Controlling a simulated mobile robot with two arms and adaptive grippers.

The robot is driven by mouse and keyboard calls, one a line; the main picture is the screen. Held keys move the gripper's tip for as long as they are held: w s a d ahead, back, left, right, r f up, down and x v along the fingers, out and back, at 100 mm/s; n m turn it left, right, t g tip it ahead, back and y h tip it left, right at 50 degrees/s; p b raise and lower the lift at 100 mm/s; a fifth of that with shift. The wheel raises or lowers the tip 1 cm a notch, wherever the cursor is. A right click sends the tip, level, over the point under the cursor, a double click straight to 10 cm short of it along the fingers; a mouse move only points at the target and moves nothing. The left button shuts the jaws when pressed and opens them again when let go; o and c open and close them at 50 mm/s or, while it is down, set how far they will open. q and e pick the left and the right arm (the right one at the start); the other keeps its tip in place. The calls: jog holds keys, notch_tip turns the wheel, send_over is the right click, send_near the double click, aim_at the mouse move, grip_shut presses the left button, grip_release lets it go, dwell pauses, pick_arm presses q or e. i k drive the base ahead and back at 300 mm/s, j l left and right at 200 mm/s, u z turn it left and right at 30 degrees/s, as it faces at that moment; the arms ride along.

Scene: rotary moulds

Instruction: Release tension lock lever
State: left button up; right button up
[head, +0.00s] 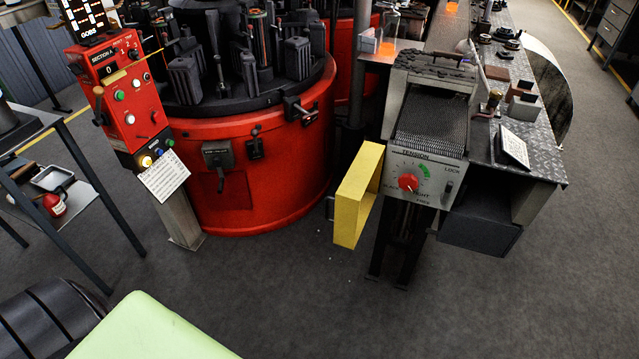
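The tension panel (428,169) is a grey metal plate on the front end of the conveyor unit, right of centre in the head view. It is marked TENSION, with LOCK at its upper right and FREE near its lower edge. A small dark lever (448,188) sits on the panel's right side, below the word LOCK. It is too small to tell its exact setting. A red knob (407,183) with a green scale arc above it sits on the left of the panel. Neither of my grippers is in view.
The red rotary machine (250,170) and a red control box (125,95) stand left.

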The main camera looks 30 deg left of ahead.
aim_at(446, 194)
jog(key=k+j, duration=0.1)
jog(key=j, duration=0.35)
jog(key=j+z, duration=0.1)
jog(key=j, duration=0.4)
jog(key=k+j+z, duration=0.1)
jog(key=j, duration=0.35)
jog(key=k+j, duration=0.15)
jog(key=j, duration=0.3)
jog(key=i+l, duration=1.15)
jog(key=l+z, duration=0.05)
jog(key=l, duration=0.05)
